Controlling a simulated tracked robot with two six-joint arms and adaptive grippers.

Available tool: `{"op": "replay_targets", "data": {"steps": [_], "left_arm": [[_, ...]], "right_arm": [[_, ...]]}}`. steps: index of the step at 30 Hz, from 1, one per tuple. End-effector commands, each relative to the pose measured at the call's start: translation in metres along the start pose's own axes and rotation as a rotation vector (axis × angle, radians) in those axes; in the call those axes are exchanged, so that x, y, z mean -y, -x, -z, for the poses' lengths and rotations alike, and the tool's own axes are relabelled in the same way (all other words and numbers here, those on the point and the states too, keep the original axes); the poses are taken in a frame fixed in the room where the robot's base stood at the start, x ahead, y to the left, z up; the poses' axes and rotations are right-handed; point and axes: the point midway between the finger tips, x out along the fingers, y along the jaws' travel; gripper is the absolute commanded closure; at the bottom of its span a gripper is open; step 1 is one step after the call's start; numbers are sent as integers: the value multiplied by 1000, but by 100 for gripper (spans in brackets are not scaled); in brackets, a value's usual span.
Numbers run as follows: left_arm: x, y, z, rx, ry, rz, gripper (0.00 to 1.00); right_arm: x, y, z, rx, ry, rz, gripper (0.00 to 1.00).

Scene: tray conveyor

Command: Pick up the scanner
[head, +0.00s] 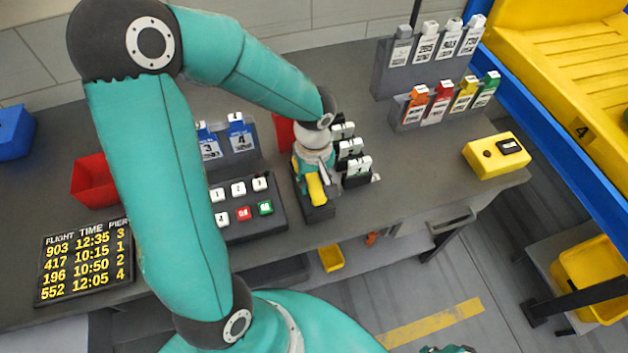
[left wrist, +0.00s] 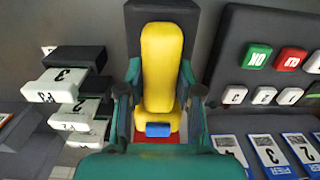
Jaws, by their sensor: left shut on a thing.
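The scanner (head: 317,188) is yellow with a blue end (left wrist: 159,129) and sits in a dark holder (head: 318,212) on the grey bench. My left gripper (head: 312,170) reaches down over it. In the left wrist view, my left gripper's teal fingers (left wrist: 160,95) lie on both sides of the scanner's yellow body (left wrist: 161,65), shut on it. The scanner still lies within the dark holder (left wrist: 133,20). Its far side and underside are hidden. My right gripper does not show clearly; only a teal sliver is at the head view's bottom edge.
A button panel (head: 247,228) stands close on the left of the holder, and black-and-white stamps (head: 357,167) close on the right. A red bin (head: 92,182), a flight board (head: 84,262) and a yellow box (head: 497,155) are further off. Bare bench lies right of the stamps.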

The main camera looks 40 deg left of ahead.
Motion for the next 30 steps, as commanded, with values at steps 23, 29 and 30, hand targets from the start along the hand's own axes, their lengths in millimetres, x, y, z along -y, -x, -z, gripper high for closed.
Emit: {"op": "replay_targets", "data": {"steps": [23, 29, 30], "left_arm": [[-2, 160, 0, -3, -1, -7, 100], [-1, 185, 0, 0, -1, -4, 100], [-1, 188, 0, 0, -1, -4, 100]], "right_arm": [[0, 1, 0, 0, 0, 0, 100], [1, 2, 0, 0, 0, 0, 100], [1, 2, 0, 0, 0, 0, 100]]}}
